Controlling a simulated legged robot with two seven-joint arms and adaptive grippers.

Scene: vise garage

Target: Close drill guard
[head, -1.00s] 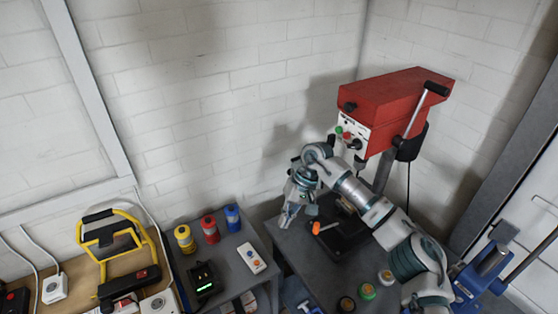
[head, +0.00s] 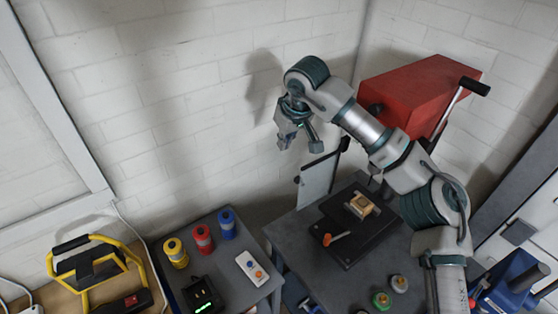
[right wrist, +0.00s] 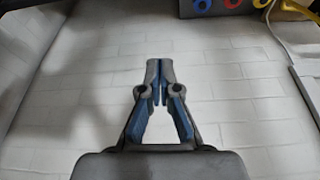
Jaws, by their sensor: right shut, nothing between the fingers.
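The red drill press (head: 415,92) stands at the right back on a dark bench. A pale, see-through panel, which looks like the drill guard (head: 318,180), hangs upright with a dark top bar at the left of the press, swung out from it. My right gripper (head: 284,141) is shut and empty, raised in front of the wall, above and left of the guard and apart from it. Its closed fingers (right wrist: 159,72) point at the bare wall in the right wrist view. My right arm hides the press's front and the drill bit. My left gripper is not in view.
A wooden block (head: 360,206) sits on the press's black base, with an orange-knobbed lever (head: 333,239) beside it. Yellow, red and blue cans (head: 203,238), a charger and a button box (head: 252,268) stand on the left table. A blue vise (head: 510,290) is at lower right.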

